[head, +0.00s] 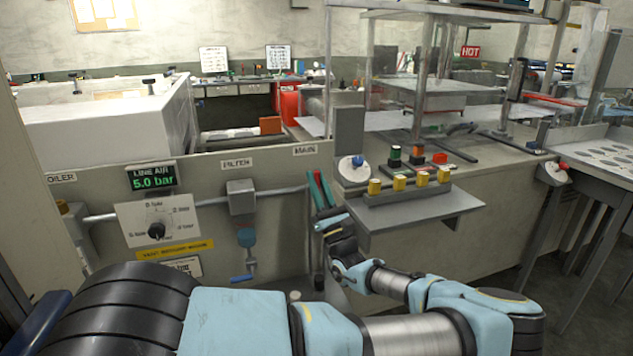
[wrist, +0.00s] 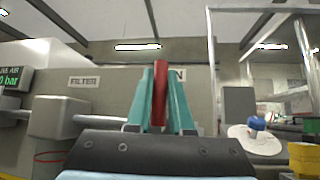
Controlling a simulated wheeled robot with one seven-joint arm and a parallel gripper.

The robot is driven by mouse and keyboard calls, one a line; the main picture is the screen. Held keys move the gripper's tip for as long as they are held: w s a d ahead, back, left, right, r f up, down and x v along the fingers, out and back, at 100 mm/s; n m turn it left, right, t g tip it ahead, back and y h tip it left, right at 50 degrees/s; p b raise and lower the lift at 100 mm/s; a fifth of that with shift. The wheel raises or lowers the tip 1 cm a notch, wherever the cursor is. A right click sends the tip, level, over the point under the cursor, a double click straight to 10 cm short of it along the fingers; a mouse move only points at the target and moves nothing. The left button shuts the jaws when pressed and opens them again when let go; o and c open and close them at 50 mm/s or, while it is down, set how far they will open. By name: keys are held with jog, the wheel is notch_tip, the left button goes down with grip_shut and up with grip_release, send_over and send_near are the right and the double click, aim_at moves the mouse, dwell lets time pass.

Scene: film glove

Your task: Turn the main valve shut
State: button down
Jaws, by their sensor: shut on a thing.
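The main valve's red handle (head: 328,188) stands roughly upright below the MAIN sign (head: 305,150) on the grey panel. My gripper (head: 319,180) points upward there, its teal fingers on either side of the handle. In the wrist view the red handle (wrist: 159,92) stands between the two fingers (wrist: 158,80), and the jaws are shut on it. The fingers and wrist hide the valve body and the handle's lower part. The line air display (head: 152,178) reads 5.0 bar.
A grey pipe (head: 275,194) with a filter unit (head: 241,197) runs left of the valve. A rotary knob (head: 156,230) sits farther left. Right of my gripper, a shelf (head: 420,216) juts out with several yellow buttons, near a blue-knobbed dial (head: 353,170).

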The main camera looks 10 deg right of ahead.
jog(key=shift+f, duration=0.1)
jog(key=c, duration=0.8)
grip_release()
jog(key=b+v, duration=0.4)
jog(key=v, duration=0.6)
jog(key=shift+s+d+f, duration=0.15)
jog(key=shift+s+f, duration=0.1)
jog(key=shift+f, duration=0.05)
